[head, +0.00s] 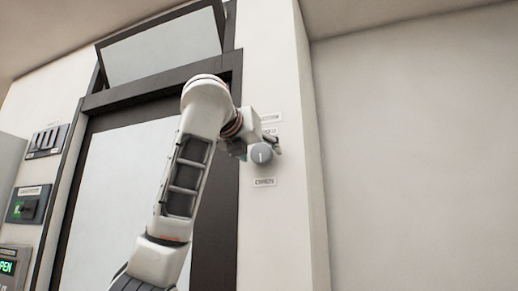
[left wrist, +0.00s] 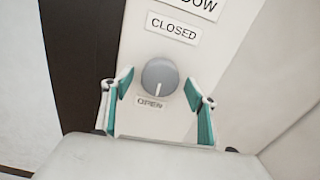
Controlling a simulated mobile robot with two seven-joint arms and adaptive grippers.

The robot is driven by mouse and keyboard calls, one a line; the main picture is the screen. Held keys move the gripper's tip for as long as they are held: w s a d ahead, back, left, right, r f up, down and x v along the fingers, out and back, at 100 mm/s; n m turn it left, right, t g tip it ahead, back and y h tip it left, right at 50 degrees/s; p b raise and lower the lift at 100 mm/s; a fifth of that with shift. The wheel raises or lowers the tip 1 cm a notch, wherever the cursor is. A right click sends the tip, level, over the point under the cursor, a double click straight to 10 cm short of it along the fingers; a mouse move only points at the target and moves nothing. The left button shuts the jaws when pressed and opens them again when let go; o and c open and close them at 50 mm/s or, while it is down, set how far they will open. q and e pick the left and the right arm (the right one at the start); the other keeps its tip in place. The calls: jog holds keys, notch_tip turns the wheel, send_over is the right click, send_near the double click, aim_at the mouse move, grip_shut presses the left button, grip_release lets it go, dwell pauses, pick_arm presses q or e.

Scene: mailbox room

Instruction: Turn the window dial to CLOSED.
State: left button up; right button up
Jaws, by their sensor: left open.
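The window dial (head: 262,155) is a round grey knob on the white wall strip right of the door frame. It also shows in the left wrist view (left wrist: 160,75), where its white mark points down toward the OPEN label (left wrist: 151,102). The CLOSED label (left wrist: 174,28) is on the opposite side of the dial. My left gripper (left wrist: 157,86) is open, its teal-padded fingers on either side of the dial's lower part in that view. I cannot tell whether they touch it. In the head view my left wrist partly covers the labels above the dial. My right gripper is not in view.
The window (head: 161,43) above the dark-framed door (head: 125,170) stands tilted open. A switch panel (head: 47,140) and a dark control box (head: 28,205) are on the left wall. A bare wall (head: 420,150) fills the right side.

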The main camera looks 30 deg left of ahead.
pick_arm(q)
jog(key=shift+w+a, duration=0.1)
jog(key=shift+w, duration=0.3)
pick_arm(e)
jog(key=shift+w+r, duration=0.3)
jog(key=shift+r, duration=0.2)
pick_arm(q)
jog(key=c, duration=1.1)
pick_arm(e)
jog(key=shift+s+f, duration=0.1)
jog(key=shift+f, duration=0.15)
